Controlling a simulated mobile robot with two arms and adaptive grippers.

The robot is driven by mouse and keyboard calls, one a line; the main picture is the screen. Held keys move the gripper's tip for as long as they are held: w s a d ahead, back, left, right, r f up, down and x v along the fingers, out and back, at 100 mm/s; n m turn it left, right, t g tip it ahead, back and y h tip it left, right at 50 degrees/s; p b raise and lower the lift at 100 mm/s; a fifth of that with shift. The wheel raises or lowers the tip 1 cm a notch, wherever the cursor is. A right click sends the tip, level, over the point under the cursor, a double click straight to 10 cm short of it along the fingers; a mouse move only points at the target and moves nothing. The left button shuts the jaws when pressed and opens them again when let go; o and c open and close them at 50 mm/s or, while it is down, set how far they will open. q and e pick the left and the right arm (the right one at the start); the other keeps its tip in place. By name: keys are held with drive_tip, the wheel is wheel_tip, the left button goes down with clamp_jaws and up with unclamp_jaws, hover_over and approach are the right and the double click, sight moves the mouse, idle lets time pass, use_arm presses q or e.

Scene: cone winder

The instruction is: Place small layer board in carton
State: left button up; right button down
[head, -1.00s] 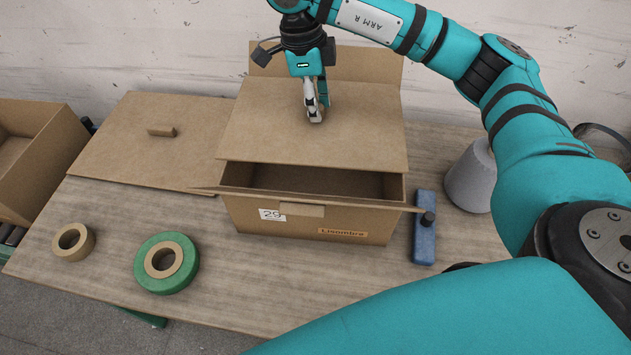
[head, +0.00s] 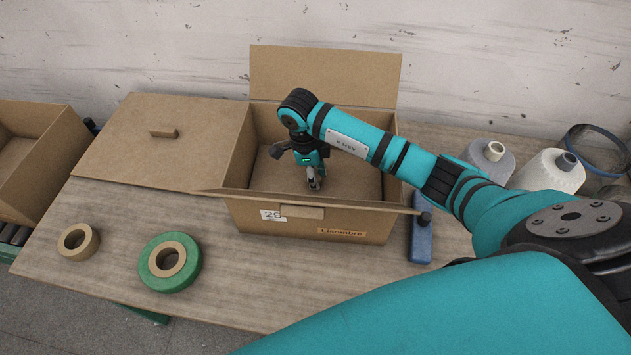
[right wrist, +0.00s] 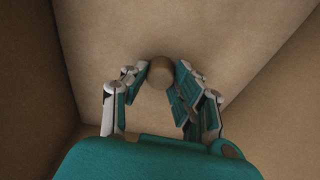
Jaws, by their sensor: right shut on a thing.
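The open carton (head: 365,224) stands on the table with its back flap raised. The small layer board (head: 352,182), a flat brown sheet, lies level down inside the carton between its walls. My right gripper (head: 313,184) reaches down into the carton and is shut on the board's round knob. In the right wrist view the fingers (right wrist: 161,78) sit on both sides of the knob, with the board (right wrist: 205,35) spread beneath and carton walls around it. Whether the board touches the bottom cannot be told. My left gripper is out of view.
A second brown board (head: 205,145) with a small block handle lies left of the carton. A green ring (head: 150,262), a tan tape roll (head: 78,241), a blue tool (head: 421,240) and yarn cones (head: 555,172) are around. Another carton (head: 50,160) stands far left.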

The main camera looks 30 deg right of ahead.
wheel_tip(320, 180, down, 4)
drive_tip(key=shift+r+p, duration=0.2)
drive_tip(key=shift+p, duration=0.25)
drive_tip(key=shift+f, duration=0.2)
drive_tip(key=c, duration=1)
unclamp_jaws()
drive_tip(key=shift+r, duration=0.15)
drive_tip(key=r+b, duration=0.1)
drive_tip(key=r, duration=0.2)
drive_tip(key=a+r+b, duration=0.1)
drive_tip(key=r, duration=0.3)
drive_tip(key=w+r+b, duration=0.1)
drive_tip(key=r+b, duration=0.1)
drive_tip(key=r, duration=0.1)
drive_tip(key=shift+a+r, duration=0.15)
drive_tip(key=shift+r, duration=0.7)
